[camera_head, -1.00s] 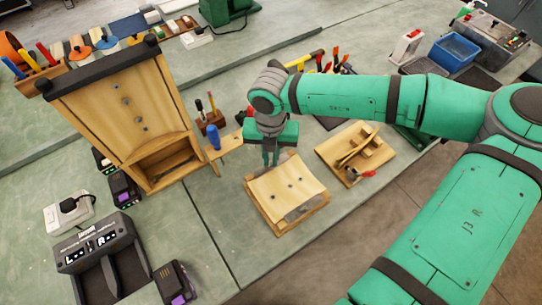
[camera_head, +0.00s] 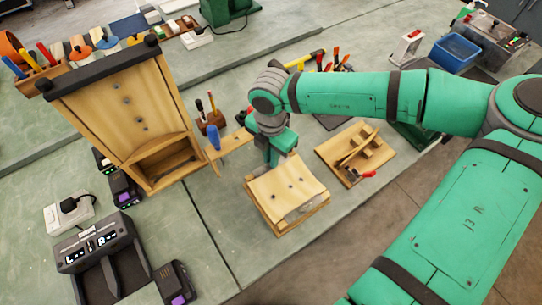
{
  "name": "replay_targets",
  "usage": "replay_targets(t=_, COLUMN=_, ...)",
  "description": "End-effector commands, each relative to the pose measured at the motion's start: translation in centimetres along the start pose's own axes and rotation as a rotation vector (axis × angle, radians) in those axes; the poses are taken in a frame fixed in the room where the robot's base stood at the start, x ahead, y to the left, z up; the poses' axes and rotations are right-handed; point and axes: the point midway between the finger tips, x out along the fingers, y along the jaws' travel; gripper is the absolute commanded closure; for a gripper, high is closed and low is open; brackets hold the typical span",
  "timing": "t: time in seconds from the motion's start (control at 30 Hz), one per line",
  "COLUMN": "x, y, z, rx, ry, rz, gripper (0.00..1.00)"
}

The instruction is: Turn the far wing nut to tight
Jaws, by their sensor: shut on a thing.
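A small wooden block assembly (camera_head: 287,192) with a pale top and dark round spots sits on the bench below my arm. My gripper (camera_head: 273,163) points down at its far edge. The jaws are shut on the far wing nut, which the fingers and gripper body hide almost wholly. I cannot make out the nut's wings or their angle.
A tall wooden cabinet-like box (camera_head: 124,115) stands to the left. A blue-handled tool (camera_head: 213,140) and a small wooden board (camera_head: 232,144) are close left of my gripper.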

Motion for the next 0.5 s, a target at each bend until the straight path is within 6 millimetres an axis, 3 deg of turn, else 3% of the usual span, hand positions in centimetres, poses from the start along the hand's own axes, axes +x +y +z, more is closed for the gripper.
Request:
replay_targets(t=0.4, x=-0.03, y=0.06, z=-0.06, rx=0.007, ry=0.001, rz=0.002, gripper=1.0)
replay_targets(t=0.5, x=-0.02, y=0.06, z=-0.06, rx=0.006, ry=0.001, rz=0.002, gripper=0.71)
